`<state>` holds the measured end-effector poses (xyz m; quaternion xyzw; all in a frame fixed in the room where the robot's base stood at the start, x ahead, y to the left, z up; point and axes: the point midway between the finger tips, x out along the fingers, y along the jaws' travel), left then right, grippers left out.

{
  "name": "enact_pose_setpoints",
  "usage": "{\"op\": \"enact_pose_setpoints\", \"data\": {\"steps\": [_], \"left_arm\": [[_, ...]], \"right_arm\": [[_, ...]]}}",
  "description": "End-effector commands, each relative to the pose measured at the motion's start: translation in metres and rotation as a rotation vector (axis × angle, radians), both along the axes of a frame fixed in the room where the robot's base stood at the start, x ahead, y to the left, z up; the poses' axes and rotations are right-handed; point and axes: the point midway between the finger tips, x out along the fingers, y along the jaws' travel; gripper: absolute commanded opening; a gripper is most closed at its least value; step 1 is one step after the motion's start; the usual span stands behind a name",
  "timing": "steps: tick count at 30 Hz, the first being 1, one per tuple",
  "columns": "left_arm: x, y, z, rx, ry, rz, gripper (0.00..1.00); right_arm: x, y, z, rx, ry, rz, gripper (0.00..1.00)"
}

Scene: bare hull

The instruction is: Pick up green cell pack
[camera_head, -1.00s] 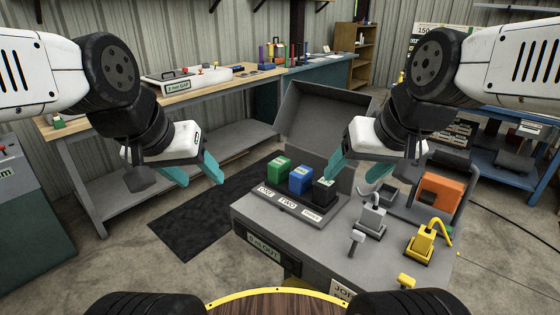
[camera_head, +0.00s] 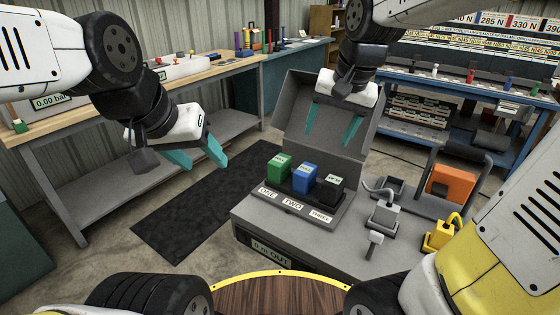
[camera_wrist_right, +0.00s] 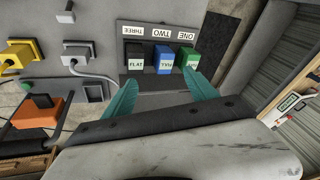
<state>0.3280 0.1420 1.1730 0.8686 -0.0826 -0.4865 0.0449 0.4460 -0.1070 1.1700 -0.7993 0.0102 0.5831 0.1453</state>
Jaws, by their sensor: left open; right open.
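The green cell pack (camera_head: 280,166) stands in the slot labelled ONE of a dark holder (camera_head: 301,209) on the grey bench. It also shows in the right wrist view (camera_wrist_right: 187,58), beyond the right gripper's fingers. The blue pack (camera_head: 305,178) and the black pack (camera_head: 330,188) stand beside it in slots TWO and THREE. My right gripper (camera_head: 333,125) is open and empty, with teal fingers pointing down, above and behind the packs and in front of the raised grey lid. My left gripper (camera_head: 195,158) is open and empty, left of the bench and above the floor mat.
The raised grey lid (camera_head: 366,155) stands behind the packs. A grey plug with a cable (camera_head: 385,214), a yellow plug (camera_head: 440,234) and an orange block (camera_head: 450,182) are to the right. A workbench (camera_head: 90,140) stands at the left.

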Motion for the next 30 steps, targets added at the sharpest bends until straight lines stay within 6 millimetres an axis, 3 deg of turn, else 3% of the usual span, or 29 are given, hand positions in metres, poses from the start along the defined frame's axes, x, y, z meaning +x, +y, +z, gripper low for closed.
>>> {"op": "enact_pose_setpoints", "data": {"steps": [9,15,21,30], "left_arm": [[0.0,0.0,0.0,0.0,0.0,0.0,0.54],[0.0,0.0,0.0,0.0,0.0,0.0,0.54],[0.0,0.0,0.0,0.0,0.0,0.0,0.54],[0.0,0.0,0.0,0.0,0.0,0.0,0.54]], "right_arm": [[0.089,0.057,-0.052,-0.059,0.156,-0.197,0.66],[0.128,0.094,-0.094,-0.123,0.203,-0.318,0.66],[0.143,0.11,-0.116,-0.152,0.213,-0.376,0.66],[0.145,0.109,-0.147,-0.156,0.215,-0.381,0.66]]}}
